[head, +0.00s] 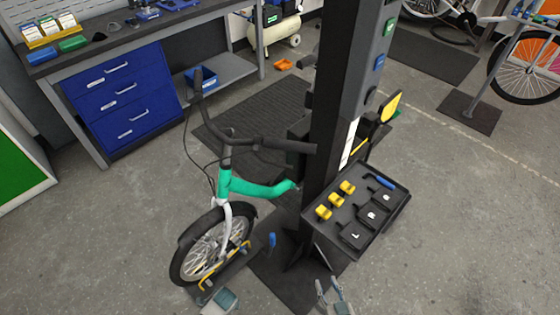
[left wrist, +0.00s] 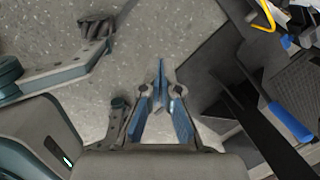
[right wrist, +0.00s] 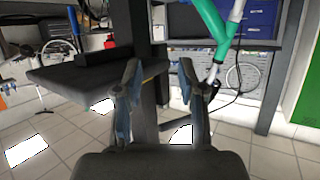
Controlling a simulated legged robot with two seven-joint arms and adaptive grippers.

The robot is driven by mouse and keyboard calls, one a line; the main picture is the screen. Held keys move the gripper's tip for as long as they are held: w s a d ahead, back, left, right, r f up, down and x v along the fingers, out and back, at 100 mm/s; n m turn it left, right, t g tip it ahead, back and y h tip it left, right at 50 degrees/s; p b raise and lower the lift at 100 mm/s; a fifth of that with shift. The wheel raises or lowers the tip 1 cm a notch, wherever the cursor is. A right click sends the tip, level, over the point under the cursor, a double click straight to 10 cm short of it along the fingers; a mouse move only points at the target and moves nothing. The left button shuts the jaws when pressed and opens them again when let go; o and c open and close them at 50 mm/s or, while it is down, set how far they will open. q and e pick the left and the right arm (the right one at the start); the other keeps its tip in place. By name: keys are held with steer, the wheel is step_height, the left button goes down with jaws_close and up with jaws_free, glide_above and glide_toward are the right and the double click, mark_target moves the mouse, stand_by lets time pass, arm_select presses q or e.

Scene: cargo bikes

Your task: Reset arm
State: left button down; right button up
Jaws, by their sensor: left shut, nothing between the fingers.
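My right gripper (head: 331,290) shows at the bottom edge of the head view, in front of the black stand. Its two fingers stand apart in the right wrist view (right wrist: 158,75), with nothing between them. My left gripper (left wrist: 160,68) has its fingertips together in the left wrist view, over bare grey floor and holding nothing. In the head view only a grey-teal piece of my left arm shows at the bottom, near the bike wheel; the left fingers cannot be made out there.
A green bike (head: 255,187) with black handlebars is at the black post (head: 345,95). A tray (head: 378,232) with yellow pieces and lettered slots is on the post's right. A workbench with blue drawers (head: 120,98) stands at the back left. Floor at the lower right is clear.

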arm_select(q)
steer(key=s+r+n+p, duration=0.2)
steer(key=s+n+p, duration=0.4)
steer(key=s+n, duration=0.2)
steer(key=s+a+r+n+h+p, duration=0.1)
steer(key=s+r+n+p, duration=0.1)
steer(key=s+n+p, duration=0.3)
steer(key=s+n, duration=0.3)
steer(key=s, duration=0.4)
steer(key=shift+s+a+r+n+h+p, duration=0.15)
steer(key=shift+s+r+n+h+p, duration=0.15)
steer(key=shift+r+p, duration=0.05)
arm_select(e)
steer(key=s+d+f+g+h, duration=0.1)
steer(key=s+d+f+g, duration=0.1)
steer(key=s+f+g, duration=0.2)
steer(key=s+d+f+g+h, duration=0.1)
steer(key=s+f+g, duration=0.3)
steer(key=s+f, duration=0.6)
steer(key=s+d+f+g+h, duration=0.1)
steer(key=s+d+f+g, duration=0.3)
steer(key=s+f, duration=0.3)
steer(key=shift+f, duration=0.55)
arm_select(q)
steer(key=shift+t, duration=0.3)
arm_select(e)
steer(key=shift+c, duration=0.2)
